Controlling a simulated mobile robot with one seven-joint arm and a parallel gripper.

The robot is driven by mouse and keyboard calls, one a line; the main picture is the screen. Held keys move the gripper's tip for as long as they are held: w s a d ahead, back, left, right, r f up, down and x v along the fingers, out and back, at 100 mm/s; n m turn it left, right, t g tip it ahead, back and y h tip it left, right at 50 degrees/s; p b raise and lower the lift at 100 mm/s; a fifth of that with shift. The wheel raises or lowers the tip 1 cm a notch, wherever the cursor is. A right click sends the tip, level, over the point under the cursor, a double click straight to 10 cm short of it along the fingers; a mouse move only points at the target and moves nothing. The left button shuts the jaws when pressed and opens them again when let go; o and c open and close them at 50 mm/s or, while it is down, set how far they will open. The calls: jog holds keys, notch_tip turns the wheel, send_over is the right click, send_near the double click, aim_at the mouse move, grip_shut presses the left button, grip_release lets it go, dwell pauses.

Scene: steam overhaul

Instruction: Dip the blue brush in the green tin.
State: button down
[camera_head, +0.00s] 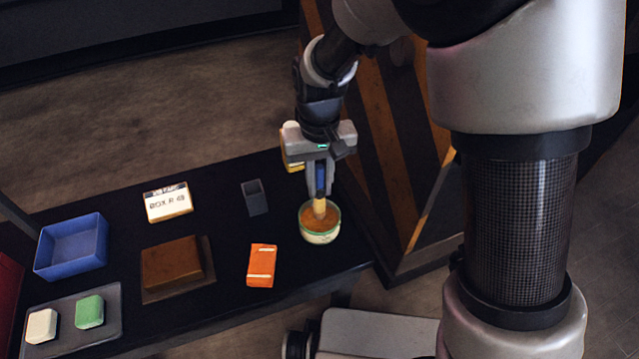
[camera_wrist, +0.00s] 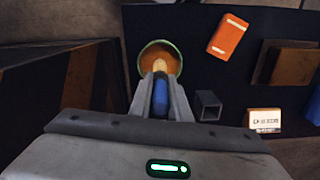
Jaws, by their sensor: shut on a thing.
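My gripper (camera_head: 320,178) is shut on the blue brush (camera_head: 320,180) and holds it upright, bristles down. The pale bristle end sits within the rim of the green tin (camera_head: 320,237), a round tin with a green rim and orange-brown contents, near the table's right end. In the wrist view the blue handle (camera_wrist: 160,100) lies between the fingers, and the bristles overlap the tin's opening (camera_wrist: 170,47). I cannot tell exactly how deep the bristle tip is, or whether it touches the contents.
On the black table (camera_head: 215,265) stand an orange box (camera_head: 261,265), a brown block (camera_head: 172,262), a small grey holder (camera_head: 254,197), a white labelled box (camera_head: 168,202), a blue bin (camera_head: 72,247) and a tray (camera_head: 65,333) with white and green blocks. A striped panel (camera_head: 385,150) rises behind the tin.

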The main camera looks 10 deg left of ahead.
aim_at(319, 167)
jog(key=shift+r+p, duration=1.7)
jog(key=shift+r, duration=0.75)
